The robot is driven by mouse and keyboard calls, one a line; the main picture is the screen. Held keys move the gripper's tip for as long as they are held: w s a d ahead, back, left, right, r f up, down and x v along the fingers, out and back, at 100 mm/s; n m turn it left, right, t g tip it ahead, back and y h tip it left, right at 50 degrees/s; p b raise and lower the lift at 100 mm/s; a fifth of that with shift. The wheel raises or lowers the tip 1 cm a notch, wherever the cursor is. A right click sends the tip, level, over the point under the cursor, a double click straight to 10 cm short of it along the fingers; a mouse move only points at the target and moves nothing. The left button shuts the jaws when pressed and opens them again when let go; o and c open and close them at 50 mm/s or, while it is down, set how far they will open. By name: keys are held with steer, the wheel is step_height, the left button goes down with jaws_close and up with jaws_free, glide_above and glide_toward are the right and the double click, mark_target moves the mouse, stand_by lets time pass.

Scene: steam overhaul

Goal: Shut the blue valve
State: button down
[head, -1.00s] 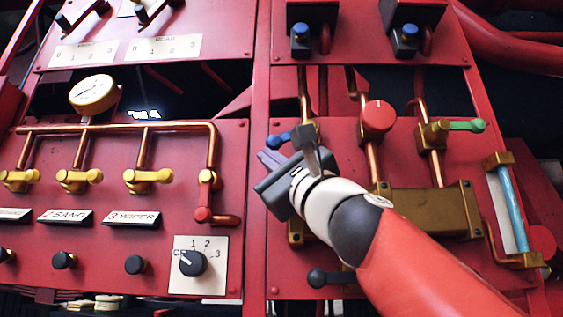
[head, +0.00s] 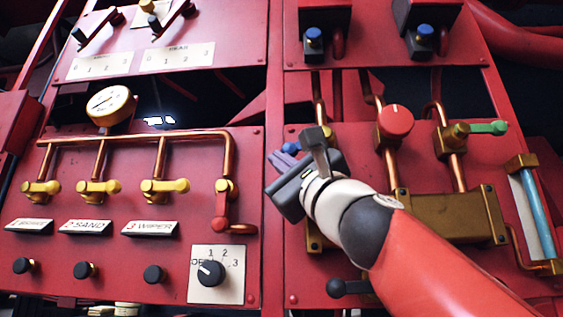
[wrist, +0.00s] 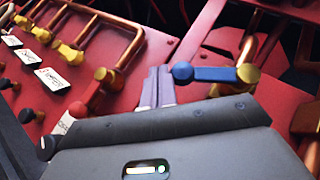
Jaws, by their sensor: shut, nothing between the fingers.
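The blue valve shows in the wrist view as a blue lever (wrist: 215,74) lying about level. Its round knob end is at the left and its brass hub at the right. My gripper (wrist: 158,88) is shut and empty, its purple-grey fingers together just left of the knob. I cannot tell whether they touch it. In the head view my gripper (head: 283,161) is at the left part of the right-hand red panel. Only a bit of the blue lever (head: 291,148) shows there, above the fingers; my gripper and wrist hide the rest.
A red round knob (head: 396,121) and a green lever (head: 488,128) sit right of my wrist. A brass block (head: 450,216) is below them. Several yellow levers (head: 164,186) and a red lever (head: 222,203) are on the left panel. A black-knobbed lever (head: 338,287) lies below my arm.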

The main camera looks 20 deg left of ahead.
steer(key=shift+f, duration=0.1)
stand_by(0.6)
steer(key=s+d+f+b, duration=0.2)
steer(key=f, duration=0.4)
steer(key=s+d+f+b, duration=0.2)
steer(key=f+b, duration=0.1)
steer(key=f, duration=0.2)
steer(key=shift+f, duration=0.35)
steer(key=shift+d, duration=0.1)
stand_by(0.3)
